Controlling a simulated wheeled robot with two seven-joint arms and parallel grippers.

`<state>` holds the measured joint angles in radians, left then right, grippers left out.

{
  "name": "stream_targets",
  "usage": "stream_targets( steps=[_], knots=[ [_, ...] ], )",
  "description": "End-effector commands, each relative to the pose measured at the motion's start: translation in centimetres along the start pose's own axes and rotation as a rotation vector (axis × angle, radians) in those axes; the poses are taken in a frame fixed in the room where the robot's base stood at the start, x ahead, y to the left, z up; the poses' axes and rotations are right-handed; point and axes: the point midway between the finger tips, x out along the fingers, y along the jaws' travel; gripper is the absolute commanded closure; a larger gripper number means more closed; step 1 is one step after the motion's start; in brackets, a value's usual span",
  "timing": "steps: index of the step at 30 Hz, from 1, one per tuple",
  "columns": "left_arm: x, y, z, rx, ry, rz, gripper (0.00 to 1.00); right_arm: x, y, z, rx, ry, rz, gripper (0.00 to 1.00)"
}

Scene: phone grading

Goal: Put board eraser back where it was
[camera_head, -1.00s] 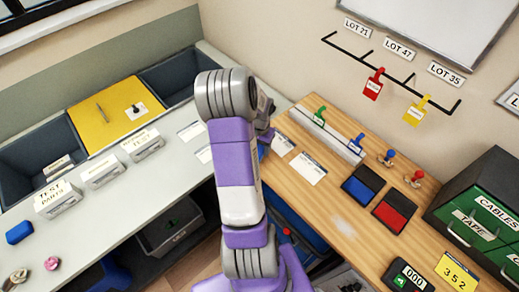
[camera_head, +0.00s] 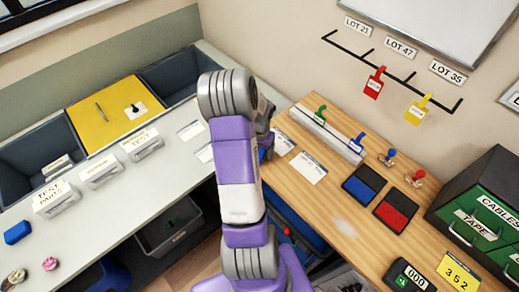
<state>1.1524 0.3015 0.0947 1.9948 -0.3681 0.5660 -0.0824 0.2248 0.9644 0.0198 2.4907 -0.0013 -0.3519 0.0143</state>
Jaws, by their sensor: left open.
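A blue block (camera_head: 17,232) lies at the left edge of the grey table; it may be the board eraser, but I cannot tell for sure. My left gripper (camera_head: 267,135) is mostly hidden behind my purple and grey arm, over the left end of the wooden table. It is open, and its fingertips are hard to make out. A small blue-purple patch shows beside it; I cannot tell whether that is a finger or an object. A whiteboard (camera_head: 435,20) hangs on the wall at the top right. My right gripper is out of view.
The wooden table (camera_head: 310,205) holds white cards, a rail with green and blue clips, a blue pad (camera_head: 361,185), a red pad (camera_head: 396,212) and stamps. A green drawer cabinet (camera_head: 485,220) stands at right. The grey table (camera_head: 140,185) has labelled boxes and a yellow board (camera_head: 108,112).

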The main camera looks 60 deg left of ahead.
Motion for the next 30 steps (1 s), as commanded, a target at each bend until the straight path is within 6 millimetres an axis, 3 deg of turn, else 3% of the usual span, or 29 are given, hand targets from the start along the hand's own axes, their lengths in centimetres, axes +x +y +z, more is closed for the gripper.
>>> stream_targets(
  steps=[8,21,30],
  knots=[
    [-1.3,-0.1,0.0,-0.001,0.000,-0.001,0.19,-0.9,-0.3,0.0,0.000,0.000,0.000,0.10],
    [-10.4,0.0,-0.1,0.000,0.005,-0.001,0.19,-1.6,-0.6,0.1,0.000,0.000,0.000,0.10],
    [-12.8,0.0,0.0,0.000,0.000,0.000,0.19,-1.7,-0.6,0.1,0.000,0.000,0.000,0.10]
  ],
)
